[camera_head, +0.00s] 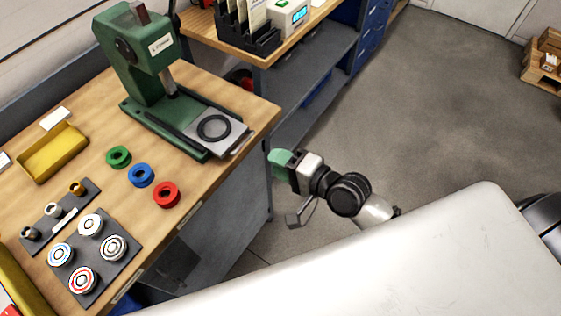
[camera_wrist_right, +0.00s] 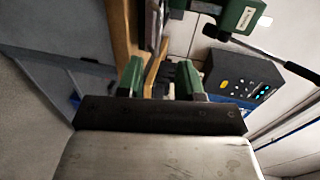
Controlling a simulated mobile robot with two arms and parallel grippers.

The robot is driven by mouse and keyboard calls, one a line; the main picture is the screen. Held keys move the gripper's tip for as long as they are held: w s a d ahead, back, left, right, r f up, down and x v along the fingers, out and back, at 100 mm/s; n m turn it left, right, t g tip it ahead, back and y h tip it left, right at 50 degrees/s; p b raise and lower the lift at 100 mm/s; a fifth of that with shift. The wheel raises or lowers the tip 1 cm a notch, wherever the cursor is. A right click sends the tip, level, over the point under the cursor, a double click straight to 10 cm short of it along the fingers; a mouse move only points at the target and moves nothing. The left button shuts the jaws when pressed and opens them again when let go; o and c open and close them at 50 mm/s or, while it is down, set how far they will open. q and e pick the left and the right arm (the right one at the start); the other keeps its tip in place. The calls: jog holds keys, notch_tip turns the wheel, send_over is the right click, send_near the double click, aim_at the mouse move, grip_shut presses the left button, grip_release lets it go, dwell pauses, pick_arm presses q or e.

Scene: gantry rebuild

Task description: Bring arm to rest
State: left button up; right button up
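My right gripper (camera_head: 280,159) is held in the air off the right edge of the workbench (camera_head: 258,108), below and right of the green press in the head view. Its green fingers also show in the right wrist view (camera_wrist_right: 160,76), apart with a gap between them and nothing held. In the head view the fingers overlap, so the gap does not show there. The right arm reaches in from the lower right. My left arm and left gripper are not in view.
On the bench stand the green press (camera_head: 146,58), a yellow tray (camera_head: 55,152), green, blue and red rings (camera_head: 140,175) and a dark plate with round parts (camera_head: 97,257). A second bench (camera_head: 225,50) is behind.

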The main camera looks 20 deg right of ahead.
jog(key=s+d+f+n+g+h, duration=0.1)
jog(key=s+d+f+h, duration=0.15)
jog(key=f, duration=0.75)
jog(key=s+d+f+n+g+h, duration=0.1)
jog(key=d+f+n+g+h, duration=0.15)
jog(key=f, duration=0.65)
jog(key=s+d+f+n+g+h, duration=0.15)
jog(key=d+f, duration=0.25)
jog(key=f, duration=0.6)
jog(key=s+f+n+g+h, duration=0.1)
jog(key=s+f+n+g, duration=0.1)
jog(key=s+f, duration=0.4)
jog(key=s+f+n+g, duration=0.2)
jog(key=s+f, duration=0.4)
jog(key=s, duration=0.7)
jog(key=s+d+f+n+g+h, duration=0.1)
jog(key=s+f+n, duration=0.3)
jog(key=s, duration=0.5)
notch_tip(320, 180, down, 2)
jog(key=shift+s+f+g+h, duration=0.15)
jog(key=shift+s+g+h, duration=0.15)
jog(key=shift+g, duration=0.5)
